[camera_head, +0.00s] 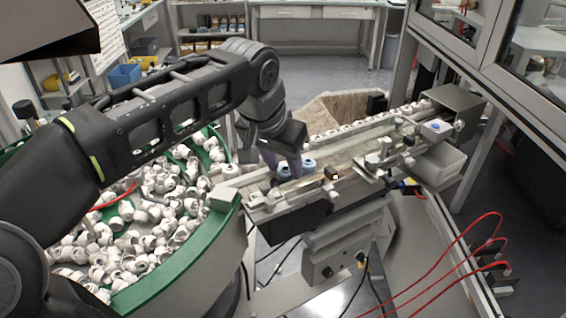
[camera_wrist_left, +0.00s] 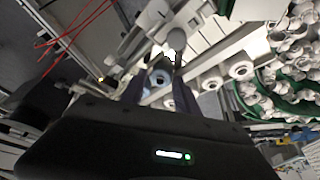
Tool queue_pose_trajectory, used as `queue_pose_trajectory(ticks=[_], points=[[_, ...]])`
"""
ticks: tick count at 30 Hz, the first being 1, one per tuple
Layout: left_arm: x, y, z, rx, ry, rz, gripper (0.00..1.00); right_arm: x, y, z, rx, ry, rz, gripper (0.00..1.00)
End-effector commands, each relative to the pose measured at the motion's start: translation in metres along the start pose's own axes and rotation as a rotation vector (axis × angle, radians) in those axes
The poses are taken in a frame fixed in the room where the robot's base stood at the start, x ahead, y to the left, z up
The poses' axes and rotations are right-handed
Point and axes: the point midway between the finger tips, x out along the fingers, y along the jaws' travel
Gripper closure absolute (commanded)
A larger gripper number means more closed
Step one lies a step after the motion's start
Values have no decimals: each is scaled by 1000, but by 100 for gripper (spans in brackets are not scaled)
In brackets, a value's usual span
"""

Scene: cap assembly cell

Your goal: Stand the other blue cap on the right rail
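Two blue-topped caps sit close together at the near left end of the rail unit. The left blue cap (camera_head: 283,173) is at my left gripper (camera_head: 284,170), whose dark fingers reach down on both sides of it. The other blue cap (camera_head: 308,165) is just right of the fingers. In the left wrist view, a bluish-white cap (camera_wrist_left: 160,78) shows between the two spread fingers. Contact between fingers and cap cannot be made out. The rails (camera_head: 345,158) run away to the upper right. My right gripper is not in view.
A green-rimmed bowl (camera_head: 205,245) full of loose white caps (camera_head: 150,205) is at the left. A row of white caps (camera_head: 375,124) lines the far side of the rail unit. A grey box (camera_head: 452,103) and a white bin (camera_head: 440,165) stand at its right end. Red cables (camera_head: 440,265) hang at the lower right.

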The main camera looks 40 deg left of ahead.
Motion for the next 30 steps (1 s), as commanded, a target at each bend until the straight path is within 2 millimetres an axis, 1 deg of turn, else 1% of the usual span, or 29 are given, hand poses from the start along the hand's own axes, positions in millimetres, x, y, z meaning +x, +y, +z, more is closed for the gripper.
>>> queue_pose_trajectory(ticks=[2,14,20,23,26,28,30], points=[[0,-2,0,-2,0,-5,50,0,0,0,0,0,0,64],[0,-4,0,-4,1,-8,50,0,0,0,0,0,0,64],[-10,-4,-4,-3,2,-7,50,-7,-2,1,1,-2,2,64],[-21,-4,-3,-3,4,-7,50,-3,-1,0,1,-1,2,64],[-40,-3,-4,-3,6,-5,50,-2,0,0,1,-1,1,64],[-55,-2,-3,-3,6,-4,50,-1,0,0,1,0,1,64],[-73,-2,-4,-3,5,-4,50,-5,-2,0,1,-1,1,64]])
